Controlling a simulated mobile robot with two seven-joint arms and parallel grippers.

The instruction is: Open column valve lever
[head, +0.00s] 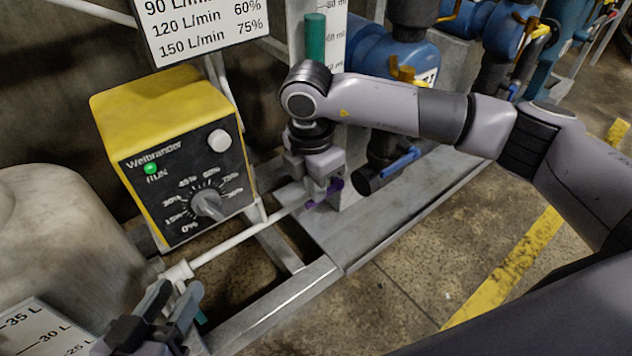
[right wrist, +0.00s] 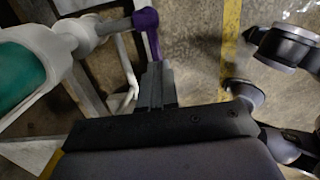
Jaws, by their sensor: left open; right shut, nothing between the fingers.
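The column valve lever is a small purple handle (head: 337,184) at the foot of the clear column with teal liquid (head: 315,38). In the right wrist view the purple lever (right wrist: 147,22) points from its pivot toward my fingertips. My right gripper (head: 322,194) points down at the lever, partly covering it. In the right wrist view its fingers (right wrist: 157,68) are shut and empty, right at the lever's end; whether they touch it I cannot tell. My left gripper (head: 168,306) is open and empty at the lower left, away from the lever.
A yellow Weibrander pump box (head: 170,150) with a dial and lit green lamp stands left of the column. A white pipe (head: 245,236) runs low before it. A blue-handled valve (head: 400,162) sits to the right. A pale tank (head: 60,250) is at left. The floor at right is clear.

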